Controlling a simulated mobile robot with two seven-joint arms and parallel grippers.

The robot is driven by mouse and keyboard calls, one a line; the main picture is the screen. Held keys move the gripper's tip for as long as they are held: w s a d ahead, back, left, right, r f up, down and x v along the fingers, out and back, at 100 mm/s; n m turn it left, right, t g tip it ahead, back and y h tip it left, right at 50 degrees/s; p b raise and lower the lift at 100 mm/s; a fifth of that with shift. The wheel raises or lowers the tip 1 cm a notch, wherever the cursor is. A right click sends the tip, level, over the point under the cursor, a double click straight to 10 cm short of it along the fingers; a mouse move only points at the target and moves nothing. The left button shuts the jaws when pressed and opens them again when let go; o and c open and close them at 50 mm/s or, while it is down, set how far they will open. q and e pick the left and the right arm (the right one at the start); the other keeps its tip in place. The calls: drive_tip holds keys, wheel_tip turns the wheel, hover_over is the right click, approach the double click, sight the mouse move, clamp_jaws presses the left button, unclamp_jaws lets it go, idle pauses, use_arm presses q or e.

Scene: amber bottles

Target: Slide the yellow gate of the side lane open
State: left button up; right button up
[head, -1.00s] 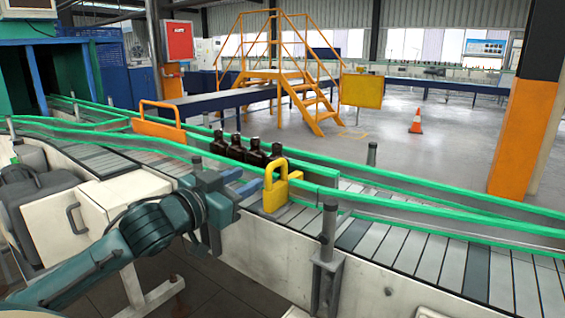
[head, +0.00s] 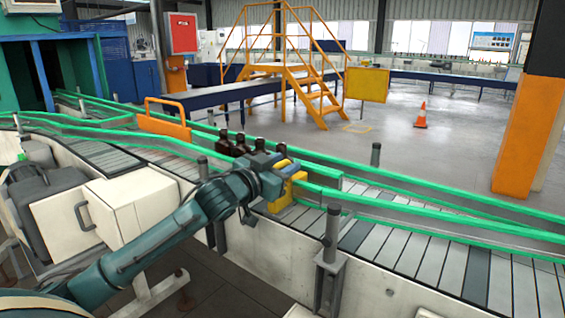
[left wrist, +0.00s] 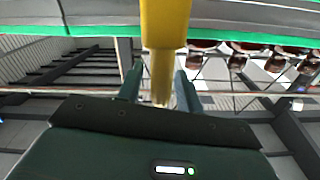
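The yellow gate (head: 284,193) stands across the slatted side lane in the head view, partly hidden behind my left gripper. In the left wrist view the yellow gate (left wrist: 165,25) comes down from the top, with its narrower bar between my fingers. My left gripper (head: 281,165) is at the gate's handle. In the left wrist view my left gripper (left wrist: 160,83) has a finger on each side of the bar, with gaps showing, so it looks open. Several dark amber bottles (head: 240,147) stand in the lane left of the gate, partly hidden by my arm. My right gripper is not in view.
An orange gate (head: 165,123) stands farther up the conveyor. Green rails (head: 400,207) line the lanes, and a grey post (head: 331,232) rises at the near side. Empty slats (head: 440,260) lie right of the yellow gate. A white box (head: 122,207) sits near my arm.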

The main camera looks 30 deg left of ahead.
use_arm(q)
drive_tip(key=shift+w, duration=0.1)
drive_tip(key=shift+c, duration=0.6)
clamp_jaws()
